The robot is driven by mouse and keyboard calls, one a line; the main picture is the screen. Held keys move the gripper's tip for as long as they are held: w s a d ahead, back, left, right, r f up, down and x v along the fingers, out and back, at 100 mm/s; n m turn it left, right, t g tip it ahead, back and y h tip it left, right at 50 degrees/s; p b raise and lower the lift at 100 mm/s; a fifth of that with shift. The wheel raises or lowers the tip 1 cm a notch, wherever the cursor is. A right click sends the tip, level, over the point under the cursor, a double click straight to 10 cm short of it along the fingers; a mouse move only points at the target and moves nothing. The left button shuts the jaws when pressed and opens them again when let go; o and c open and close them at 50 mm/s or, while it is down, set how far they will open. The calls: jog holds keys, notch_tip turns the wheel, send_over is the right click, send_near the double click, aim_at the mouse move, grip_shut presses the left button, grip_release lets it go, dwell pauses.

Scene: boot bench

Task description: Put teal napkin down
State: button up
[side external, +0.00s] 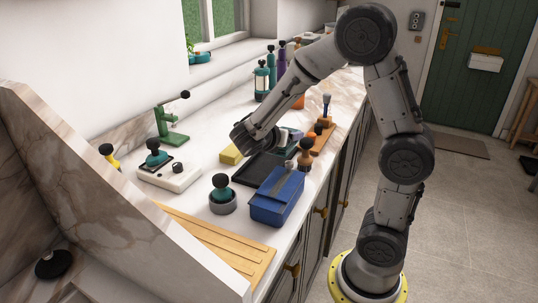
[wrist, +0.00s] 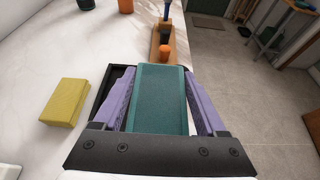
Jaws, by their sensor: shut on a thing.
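My gripper (wrist: 160,72) has purple fingers on both sides of the teal napkin (wrist: 162,105), a flat, folded-looking teal slab. The fingers are shut on it. In the side view my gripper (side external: 270,145) is low over the black tray (side external: 247,181), and the arm largely hides the napkin there. In the wrist view part of the tray's dark rim (wrist: 117,76) shows left of the fingers. I cannot tell whether the napkin touches the tray.
A yellow block (wrist: 66,102) lies left of the tray. A blue box (side external: 277,196) stands close in front of it. A wooden holder with brushes (side external: 323,138) is beyond, near the counter edge.

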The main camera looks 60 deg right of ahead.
jog(key=w+d+f, duration=0.2)
jog(key=w, duration=0.1)
send_over(269, 161)
jog(key=f, duration=0.5)
jog(key=shift+s+a, duration=0.1)
jog(key=shift+s, duration=0.2)
jog(key=shift+w+f, duration=0.15)
jog(key=shift+f, duration=0.15)
jog(key=shift+w+f, duration=0.1)
jog(key=shift+f, duration=1.55)
jog(key=shift+f, duration=0.15)
jog(key=o, duration=1.3)
jog(key=shift+c, duration=0.2)
